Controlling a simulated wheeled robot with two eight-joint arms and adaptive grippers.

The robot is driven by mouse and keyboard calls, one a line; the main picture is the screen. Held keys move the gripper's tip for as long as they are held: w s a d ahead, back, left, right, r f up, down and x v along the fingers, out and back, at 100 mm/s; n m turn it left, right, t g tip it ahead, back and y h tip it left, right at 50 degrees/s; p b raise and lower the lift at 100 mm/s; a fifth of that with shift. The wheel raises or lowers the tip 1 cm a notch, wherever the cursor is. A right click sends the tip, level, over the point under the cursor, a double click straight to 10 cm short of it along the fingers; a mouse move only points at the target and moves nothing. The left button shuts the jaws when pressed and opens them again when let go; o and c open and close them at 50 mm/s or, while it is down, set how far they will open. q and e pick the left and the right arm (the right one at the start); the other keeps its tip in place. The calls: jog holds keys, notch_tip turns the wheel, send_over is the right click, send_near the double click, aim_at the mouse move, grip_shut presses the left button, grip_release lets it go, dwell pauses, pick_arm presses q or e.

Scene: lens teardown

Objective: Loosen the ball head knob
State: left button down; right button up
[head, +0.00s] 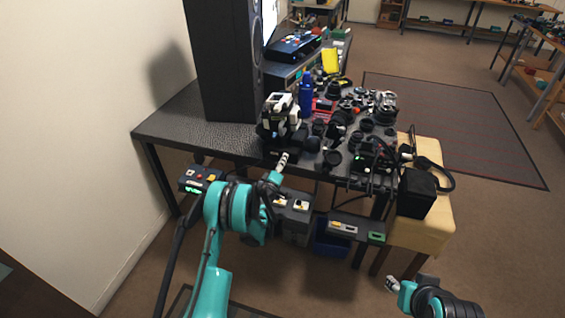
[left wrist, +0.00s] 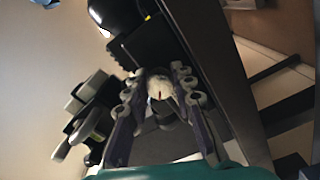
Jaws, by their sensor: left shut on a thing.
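My left gripper (head: 283,161) is at the front edge of the dark table, below a black-and-white device (head: 281,112). In the left wrist view, the two fingers of my left gripper (left wrist: 160,92) are closed around a small pale rounded piece, which looks like the ball head knob (left wrist: 159,86). The fingers hide its sides, and I cannot make out the knob in the head view. My right gripper (head: 392,285) is low at the right, away from the table. It is too small to tell if it is open.
A tall black speaker (head: 229,65) stands at the table's left. A blue bottle (head: 306,95) and several lenses and camera parts crowd the table (head: 185,125) right of the device.

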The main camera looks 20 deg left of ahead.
pick_arm(q)
jog(key=n, duration=0.3)
jog(key=shift+n, duration=2.2)
jog(key=c, duration=1.3)
grip_release()
jog(key=shift+o, duration=0.2)
